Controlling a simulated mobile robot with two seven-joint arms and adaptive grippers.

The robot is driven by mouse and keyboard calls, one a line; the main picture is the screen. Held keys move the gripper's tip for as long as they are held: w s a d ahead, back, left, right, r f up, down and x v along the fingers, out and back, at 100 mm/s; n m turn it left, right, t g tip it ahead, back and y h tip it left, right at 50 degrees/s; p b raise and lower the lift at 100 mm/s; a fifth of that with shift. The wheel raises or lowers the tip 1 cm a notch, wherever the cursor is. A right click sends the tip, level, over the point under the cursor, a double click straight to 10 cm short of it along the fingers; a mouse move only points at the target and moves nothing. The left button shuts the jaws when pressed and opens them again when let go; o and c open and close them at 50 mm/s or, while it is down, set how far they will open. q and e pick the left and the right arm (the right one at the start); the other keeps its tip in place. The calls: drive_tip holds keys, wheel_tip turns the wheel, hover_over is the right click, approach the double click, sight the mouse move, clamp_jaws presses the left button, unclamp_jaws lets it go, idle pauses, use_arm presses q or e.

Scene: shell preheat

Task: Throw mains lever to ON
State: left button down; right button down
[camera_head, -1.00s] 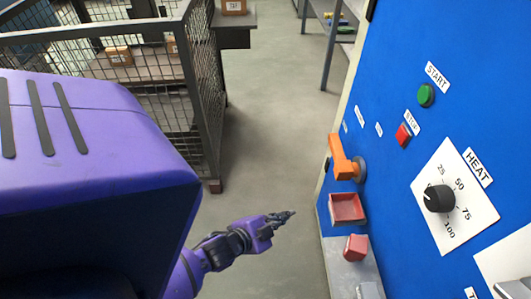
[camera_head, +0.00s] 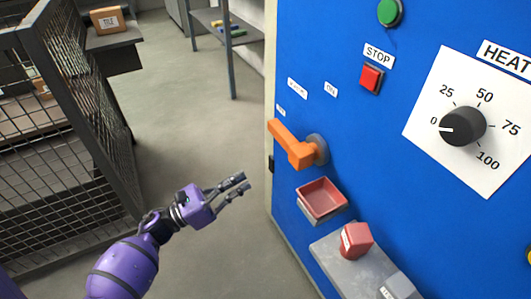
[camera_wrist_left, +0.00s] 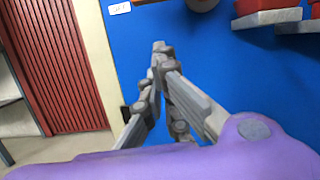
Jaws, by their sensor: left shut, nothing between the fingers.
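The orange mains lever (camera_head: 293,148) sits on a round grey hub on the blue panel (camera_head: 345,150), in the left part of the panel. Its handle points up and left in the head view. My left gripper (camera_head: 242,184) is below and left of the lever, apart from it, with its fingers pointing toward the panel. It is shut and empty. In the left wrist view the gripper (camera_wrist_left: 160,48) is in front of the blue panel; only a sliver of the orange lever (camera_wrist_left: 150,2) shows at the top edge. My right gripper is in neither view.
A red tray (camera_head: 322,199) and a grey ledge with a red block (camera_head: 356,240) jut from the panel below the lever. A red STOP button (camera_head: 371,78), green button (camera_head: 390,12) and HEAT dial (camera_head: 463,126) are to the right. A mesh cage (camera_head: 75,110) stands left; floor between is clear.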

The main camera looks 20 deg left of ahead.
use_arm(q)
drive_tip(key=shift+d+m, duration=0.1)
drive_tip(key=shift+m, duration=0.2)
drive_tip(key=w+d+r, duration=0.6)
drive_tip(key=w, duration=0.1)
drive_tip(key=shift+w+r+p, duration=0.25)
drive_tip(key=shift+w+p, duration=0.05)
drive_tip(key=shift+p, duration=0.1)
idle(0.5)
drive_tip(key=shift+w+a+r+m+b, duration=0.1)
drive_tip(key=shift+a+r+m+b, duration=0.05)
drive_tip(key=shift+r+m+b, duration=0.2)
